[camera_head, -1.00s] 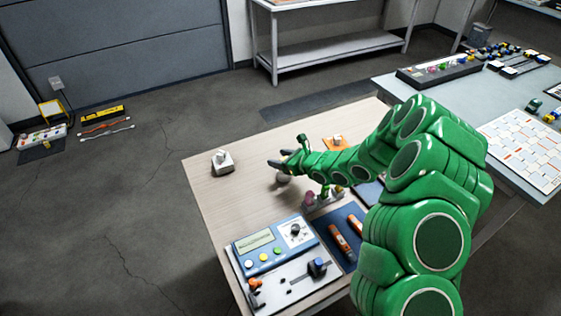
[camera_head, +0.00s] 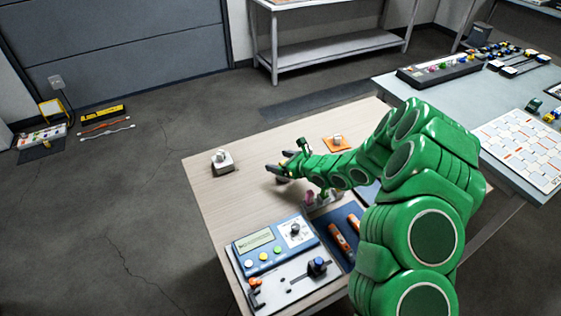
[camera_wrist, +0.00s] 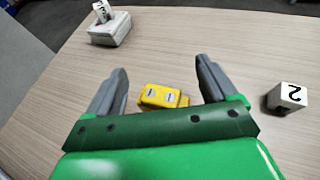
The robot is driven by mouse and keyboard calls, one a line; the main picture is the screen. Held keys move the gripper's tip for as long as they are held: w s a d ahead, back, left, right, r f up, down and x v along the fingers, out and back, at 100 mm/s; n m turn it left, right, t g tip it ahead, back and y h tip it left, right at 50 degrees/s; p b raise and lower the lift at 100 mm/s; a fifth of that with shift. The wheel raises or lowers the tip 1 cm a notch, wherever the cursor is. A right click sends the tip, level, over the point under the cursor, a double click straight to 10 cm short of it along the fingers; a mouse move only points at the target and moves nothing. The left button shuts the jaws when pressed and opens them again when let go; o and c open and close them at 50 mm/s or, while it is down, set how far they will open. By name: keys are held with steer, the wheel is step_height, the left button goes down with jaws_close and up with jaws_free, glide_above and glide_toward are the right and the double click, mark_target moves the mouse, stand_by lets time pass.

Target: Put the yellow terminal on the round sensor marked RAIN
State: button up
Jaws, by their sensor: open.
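The yellow terminal (camera_wrist: 160,95) shows in the wrist view between the two fingers of my gripper (camera_wrist: 161,68), close to the palm edge. It has two pale labels on top, and its lower part is hidden by my gripper. The fingers stand apart on either side of it, with a gap to each. In the head view my gripper (camera_head: 273,164) is low over the middle of the wooden table, and I cannot make out the terminal there. I cannot read the word RAIN on anything in either view.
A pale block marked 3 (camera_wrist: 109,30) stands at the upper left in the wrist view, and a block marked 2 (camera_wrist: 288,96) is at the right. In the head view, a blue meter (camera_head: 270,245) and orange tools (camera_head: 340,237) lie nearer.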

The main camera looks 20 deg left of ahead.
steer(key=shift+d+r, duration=0.15)
steer(key=shift+r, duration=0.05)
steer(key=v, duration=1.1)
steer(key=shift+s+d, duration=0.2)
steer(key=shift+d, duration=0.05)
steer(key=shift+r, duration=0.1)
